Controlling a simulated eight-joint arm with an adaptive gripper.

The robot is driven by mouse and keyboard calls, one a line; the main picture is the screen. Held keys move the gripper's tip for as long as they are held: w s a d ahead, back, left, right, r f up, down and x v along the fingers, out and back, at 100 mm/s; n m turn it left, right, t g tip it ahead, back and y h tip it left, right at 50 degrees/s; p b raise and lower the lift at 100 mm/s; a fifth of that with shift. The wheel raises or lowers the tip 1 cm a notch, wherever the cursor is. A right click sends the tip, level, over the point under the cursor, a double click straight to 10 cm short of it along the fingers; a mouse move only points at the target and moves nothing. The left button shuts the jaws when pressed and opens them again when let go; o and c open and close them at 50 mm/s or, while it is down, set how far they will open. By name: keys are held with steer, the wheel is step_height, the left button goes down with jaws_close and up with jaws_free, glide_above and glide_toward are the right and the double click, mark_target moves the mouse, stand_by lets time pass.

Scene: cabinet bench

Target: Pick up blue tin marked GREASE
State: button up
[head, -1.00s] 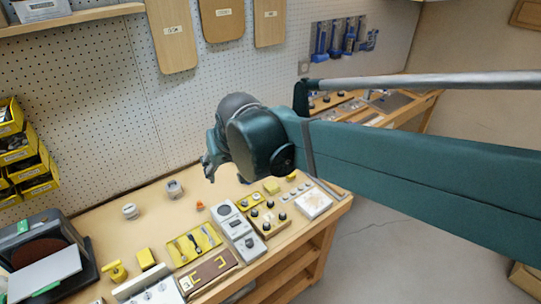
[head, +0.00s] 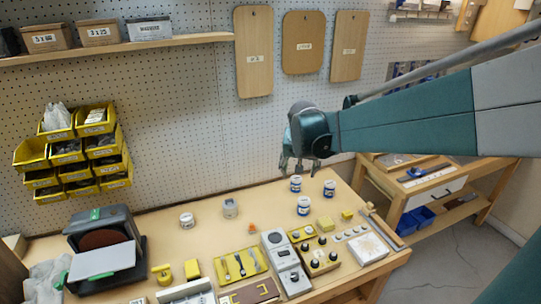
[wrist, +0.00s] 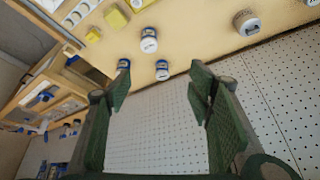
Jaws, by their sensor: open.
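Three small blue-and-white tins stand upright at the back right of the bench: a back left tin (head: 295,185), a back right tin (head: 329,189) and a front tin (head: 303,207). Their lettering is too small to read, so I cannot tell which is marked GREASE. My gripper (head: 298,169) is open and empty, above and just behind the back left tin. In the wrist view, my gripper (wrist: 160,88) has its fingers wide apart. The front tin (wrist: 148,41), back left tin (wrist: 162,71) and back right tin (wrist: 124,65) show beyond the fingertips, apart from them.
A white-lidded jar (head: 187,220) and a grey jar (head: 230,208) stand left of the tins. Yellow blocks (head: 325,223) and a knob panel (head: 318,258) lie in front. The pegboard (head: 200,130) rises close behind. Bench top between the grey jar and tins is clear.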

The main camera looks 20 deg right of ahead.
steer(key=w+d+f+m+g, duration=0.1)
steer(key=w+d+f+m, duration=0.2)
steer(key=w+d+f, duration=0.85)
steer(key=m+g+h, duration=0.1)
steer(key=m+g, duration=0.1)
steer(key=m, duration=0.1)
glide_toward(330, 184)
steer(key=x, duration=0.5)
steer(key=shift+a, duration=0.3)
steer(key=shift+d+f, duration=0.15)
steer(key=shift+f, duration=0.1)
steer(key=shift+h, duration=0.3)
steer(key=shift+x, duration=1.3)
steer(key=shift+b+x, duration=0.35)
steer(key=shift+x, duration=2.25)
steer(key=shift+w, duration=0.1)
